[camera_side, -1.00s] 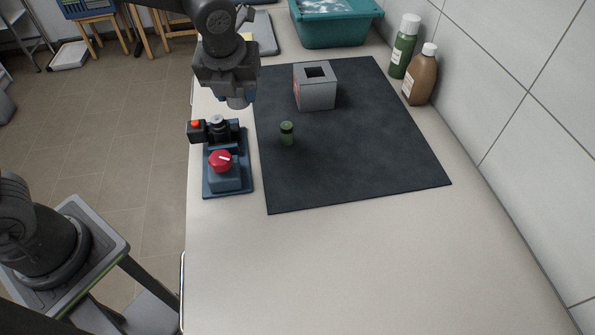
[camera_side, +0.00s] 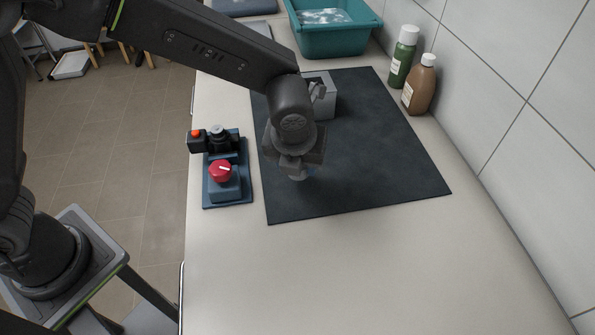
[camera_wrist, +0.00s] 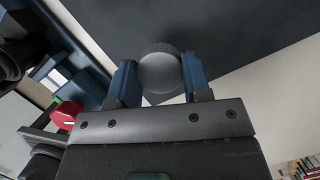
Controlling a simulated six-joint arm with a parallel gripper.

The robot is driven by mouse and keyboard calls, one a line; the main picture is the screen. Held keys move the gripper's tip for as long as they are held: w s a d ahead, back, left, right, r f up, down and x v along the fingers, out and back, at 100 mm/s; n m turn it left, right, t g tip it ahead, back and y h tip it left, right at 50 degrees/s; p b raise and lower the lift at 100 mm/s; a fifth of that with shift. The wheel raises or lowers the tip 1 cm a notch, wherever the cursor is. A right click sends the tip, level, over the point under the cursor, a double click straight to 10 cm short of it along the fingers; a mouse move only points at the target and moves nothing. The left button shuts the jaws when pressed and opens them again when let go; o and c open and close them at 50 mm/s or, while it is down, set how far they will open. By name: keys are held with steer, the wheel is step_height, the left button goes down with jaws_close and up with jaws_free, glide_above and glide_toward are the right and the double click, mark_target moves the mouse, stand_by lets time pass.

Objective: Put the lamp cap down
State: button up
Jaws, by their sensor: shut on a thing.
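The lamp cap (camera_wrist: 160,70) is a grey round piece with a ribbed rim, seen in the wrist view between two blue finger pads. My gripper (camera_wrist: 160,82) is shut on it. In the side view my gripper (camera_side: 298,174) points down over the left part of the dark mat (camera_side: 375,150). The cap shows there only as a small light edge below the fingers. Whether it touches the mat or hangs just above it, I cannot tell.
A blue fixture with a red knob (camera_side: 220,171) stands left of the mat. A grey box (camera_side: 325,104) is partly hidden behind my arm. A green bottle (camera_side: 403,58), a brown bottle (camera_side: 420,86) and a teal tub (camera_side: 334,38) stand at the back. The mat's right part is clear.

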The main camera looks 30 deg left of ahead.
mark_target(298, 185)
steer(key=shift+f, duration=1.8)
steer(key=shift+f, duration=0.1)
steer(key=o, duration=0.9)
steer(key=v, duration=1.2)
